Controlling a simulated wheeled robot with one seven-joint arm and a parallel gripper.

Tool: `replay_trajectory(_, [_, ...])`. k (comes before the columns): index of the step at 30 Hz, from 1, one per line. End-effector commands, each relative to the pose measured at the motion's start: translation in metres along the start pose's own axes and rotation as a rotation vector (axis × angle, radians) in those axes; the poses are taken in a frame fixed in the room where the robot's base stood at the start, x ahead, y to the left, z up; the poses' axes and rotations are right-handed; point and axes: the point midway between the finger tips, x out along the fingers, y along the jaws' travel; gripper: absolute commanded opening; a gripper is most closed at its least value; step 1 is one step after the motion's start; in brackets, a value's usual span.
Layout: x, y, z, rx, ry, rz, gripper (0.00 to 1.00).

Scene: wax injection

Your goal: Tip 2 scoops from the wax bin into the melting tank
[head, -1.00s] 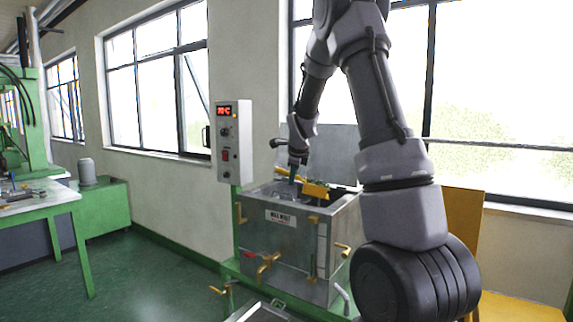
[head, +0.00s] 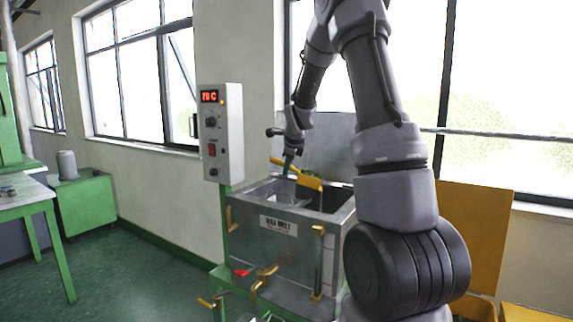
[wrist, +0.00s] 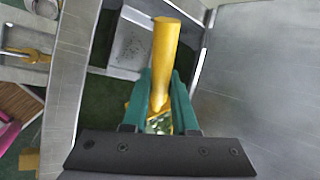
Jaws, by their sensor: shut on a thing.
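My gripper (head: 289,167) is shut on the yellow handle of the scoop (head: 311,182), over the open top of the melting tank (head: 277,246). The tank is a grey metal box with a "WAX MELT" label, and its lid is raised at the back. In the wrist view, my gripper's teal fingers (wrist: 161,100) flank the yellow scoop handle (wrist: 165,60). In the head view the handle slants down to the right. I cannot tell whether the scoop holds wax. Dark green shows inside the tank.
A control box (head: 222,133) with a red display stands at the tank's left. A yellow panel (head: 476,235) stands upright at right, with a yellow bin partly hidden below it. Brass-coloured handles (head: 263,281) stick out from the tank's front. A green-legged table (head: 25,197) is at far left.

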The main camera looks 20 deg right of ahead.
Motion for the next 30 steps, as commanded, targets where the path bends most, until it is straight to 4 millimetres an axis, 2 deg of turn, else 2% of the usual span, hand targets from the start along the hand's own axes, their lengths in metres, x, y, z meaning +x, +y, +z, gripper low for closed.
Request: replay_trajectory(30, [-0.023,-0.018,-0.013,0.164,-0.239,0.022,0.00])
